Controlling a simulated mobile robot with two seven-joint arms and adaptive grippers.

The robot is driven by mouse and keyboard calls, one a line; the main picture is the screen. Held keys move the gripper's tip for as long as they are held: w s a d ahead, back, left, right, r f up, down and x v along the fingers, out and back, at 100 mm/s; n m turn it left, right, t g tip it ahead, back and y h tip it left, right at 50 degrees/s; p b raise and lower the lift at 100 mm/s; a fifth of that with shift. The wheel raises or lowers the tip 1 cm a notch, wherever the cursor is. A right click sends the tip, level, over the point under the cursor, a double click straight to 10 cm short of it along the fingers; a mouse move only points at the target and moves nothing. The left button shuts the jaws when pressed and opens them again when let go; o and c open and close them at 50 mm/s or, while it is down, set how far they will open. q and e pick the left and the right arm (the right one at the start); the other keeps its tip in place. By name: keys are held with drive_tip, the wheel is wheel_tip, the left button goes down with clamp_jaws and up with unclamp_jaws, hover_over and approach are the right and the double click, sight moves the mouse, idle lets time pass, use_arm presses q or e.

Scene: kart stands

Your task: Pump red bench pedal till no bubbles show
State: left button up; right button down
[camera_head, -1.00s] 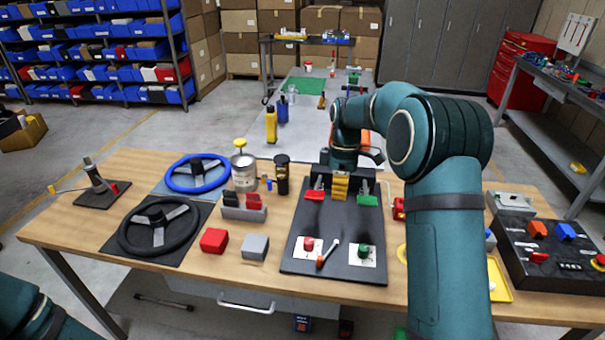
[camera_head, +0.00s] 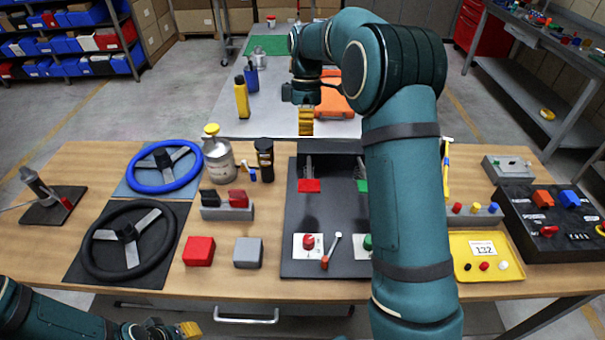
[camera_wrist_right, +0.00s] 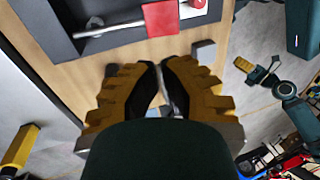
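The red pedal (camera_head: 309,185) is a small red plate on a metal rod, on the black bench board (camera_head: 325,215). It also shows in the right wrist view (camera_wrist_right: 160,18). A green pedal (camera_head: 362,185) sits right of it, partly hidden by my right arm. My right gripper (camera_head: 306,121) hangs beyond the red pedal, apart from it. Its yellow-padded fingers (camera_wrist_right: 160,72) look shut with nothing between them. My left gripper (camera_head: 190,329) is at the bottom left edge; its finger state is unclear. I cannot make out any bubbles.
A red knob (camera_head: 309,242) and a small lever (camera_head: 331,250) are on the board's near part. Two steering wheels (camera_head: 163,168) (camera_head: 128,240), a can (camera_head: 217,158) and a black bottle (camera_head: 264,160) stand left. A yellow tray (camera_head: 461,262) lies right.

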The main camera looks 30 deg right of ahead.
sight(305, 184)
use_arm(q)
drive_tip(key=shift+s, duration=0.1)
use_arm(e)
drive_tip(key=shift+s, duration=0.1)
